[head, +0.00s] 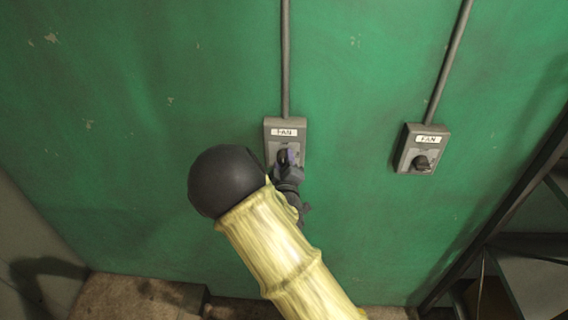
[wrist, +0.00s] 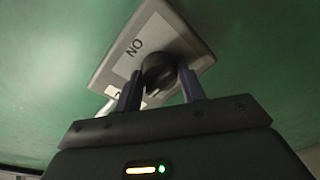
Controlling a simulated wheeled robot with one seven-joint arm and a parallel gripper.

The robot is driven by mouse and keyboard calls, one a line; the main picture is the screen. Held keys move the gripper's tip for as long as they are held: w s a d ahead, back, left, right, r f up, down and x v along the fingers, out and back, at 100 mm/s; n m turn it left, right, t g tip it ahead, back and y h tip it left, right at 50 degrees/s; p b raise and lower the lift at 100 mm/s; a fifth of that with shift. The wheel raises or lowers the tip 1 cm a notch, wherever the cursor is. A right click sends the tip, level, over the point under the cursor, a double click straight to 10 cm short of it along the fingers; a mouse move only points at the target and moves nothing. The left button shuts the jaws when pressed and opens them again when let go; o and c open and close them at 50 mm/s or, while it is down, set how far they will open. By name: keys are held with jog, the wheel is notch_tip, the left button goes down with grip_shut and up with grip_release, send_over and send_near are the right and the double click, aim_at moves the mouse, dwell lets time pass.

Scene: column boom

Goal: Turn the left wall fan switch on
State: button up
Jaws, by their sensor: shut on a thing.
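The left fan switch is a grey box labelled FAN (head: 271,132) on the green wall, left of centre in the head view. It also shows tilted in the wrist view (wrist: 121,62), with large inverted letters that appear to read ON on its plate. Its dark round knob (wrist: 160,70) sits between the two fingers of my gripper (wrist: 160,84). My gripper (head: 288,161) is shut on the knob and covers the lower part of the box in the head view. The exact angle of the knob is hard to tell.
A second grey FAN switch (head: 423,149) with a dark knob is on the wall to the right. A conduit (head: 286,60) rises from the left box and another (head: 449,65) from the right one. A dark metal frame (head: 500,225) stands at the right edge.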

jog(key=shift+f+m+b, duration=0.1)
jog(key=shift+m+b, duration=0.2)
jog(key=shift+b, duration=0.2)
jog(key=m+b, duration=0.4)
jog(key=b, duration=0.3)
jog(key=shift+w+f+t, duration=0.1)
jog(key=shift+f+t, duration=0.05)
jog(key=shift+t, duration=0.15)
jog(key=m+b, duration=0.5)
jog(key=b, duration=0.2)
jog(key=shift+h, duration=0.3)
jog(key=m+b, duration=0.3)
jog(key=b, duration=0.1)
jog(key=m+b, duration=0.3)
jog(key=b, duration=0.1)
jog(key=shift+t+h, duration=0.3)
jog(key=m+b, duration=0.3)
jog(key=shift+r+h, duration=0.3)
jog(key=shift+m+b, duration=0.3)
jog(key=o, duration=0.9)
jog(key=shift+o, duration=0.2)
jog(key=shift+f, duration=0.1)
